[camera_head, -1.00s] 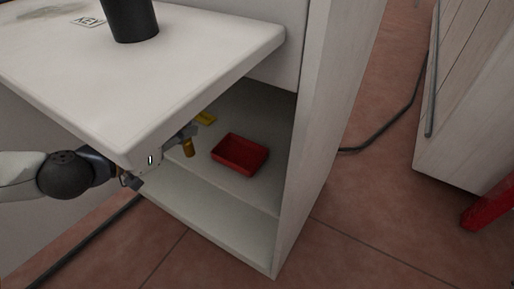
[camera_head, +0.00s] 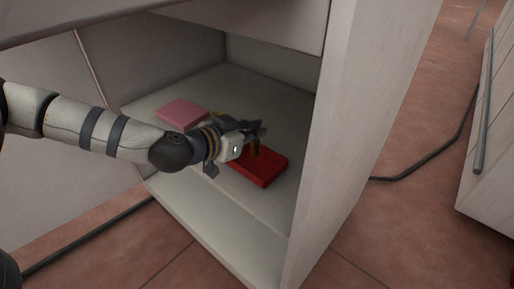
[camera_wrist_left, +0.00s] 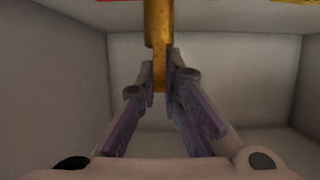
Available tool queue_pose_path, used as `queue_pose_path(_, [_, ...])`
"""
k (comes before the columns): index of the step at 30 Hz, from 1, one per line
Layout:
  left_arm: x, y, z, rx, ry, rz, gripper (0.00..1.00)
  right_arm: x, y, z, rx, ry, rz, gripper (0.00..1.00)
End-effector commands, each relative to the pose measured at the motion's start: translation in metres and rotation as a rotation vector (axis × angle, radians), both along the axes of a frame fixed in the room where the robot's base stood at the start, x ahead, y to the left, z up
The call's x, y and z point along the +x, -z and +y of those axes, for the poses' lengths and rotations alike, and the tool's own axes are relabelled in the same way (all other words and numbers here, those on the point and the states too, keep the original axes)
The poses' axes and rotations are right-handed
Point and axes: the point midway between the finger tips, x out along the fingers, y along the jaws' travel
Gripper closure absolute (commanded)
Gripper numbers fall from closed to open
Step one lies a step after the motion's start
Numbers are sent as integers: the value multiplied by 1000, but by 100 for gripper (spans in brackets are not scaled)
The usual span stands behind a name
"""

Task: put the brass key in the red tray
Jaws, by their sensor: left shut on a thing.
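The brass key (camera_head: 255,147) is a yellow-brown piece held in my left gripper (camera_head: 258,133). In the left wrist view the shut fingers (camera_wrist_left: 162,78) grip the lower, narrow end of the key (camera_wrist_left: 158,28). The red tray (camera_head: 268,174) sits on the shelf inside the open cabinet. The gripper and key are over the back left part of the tray in the head view; whether the key touches it is unclear. My wrist hides the tray's left side. My right gripper is not in view.
A pink block (camera_head: 183,111) lies on the cabinet shelf (camera_head: 236,86), left of the tray. The cabinet's side panel (camera_head: 352,130) rises close on the right and its top overhangs. A dark cable (camera_head: 425,165) runs over the tiled floor.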

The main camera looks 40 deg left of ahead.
Motion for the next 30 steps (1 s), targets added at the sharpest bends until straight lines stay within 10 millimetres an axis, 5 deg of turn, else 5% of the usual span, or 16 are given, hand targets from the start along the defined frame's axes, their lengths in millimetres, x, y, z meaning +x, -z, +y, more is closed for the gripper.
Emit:
queue_pose_path(5, [2, 38, -1, 0, 1, 6, 100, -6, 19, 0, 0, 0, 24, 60])
queue_pose_path(15, [2, 37, 0, 2, 1, 0, 100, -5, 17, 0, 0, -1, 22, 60])
queue_pose_path(18, [2, 36, 0, 1, 0, 0, 73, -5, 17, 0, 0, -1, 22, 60])
queue_pose_path(30, [-5, 28, 1, 1, -2, 0, 73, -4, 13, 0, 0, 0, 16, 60])
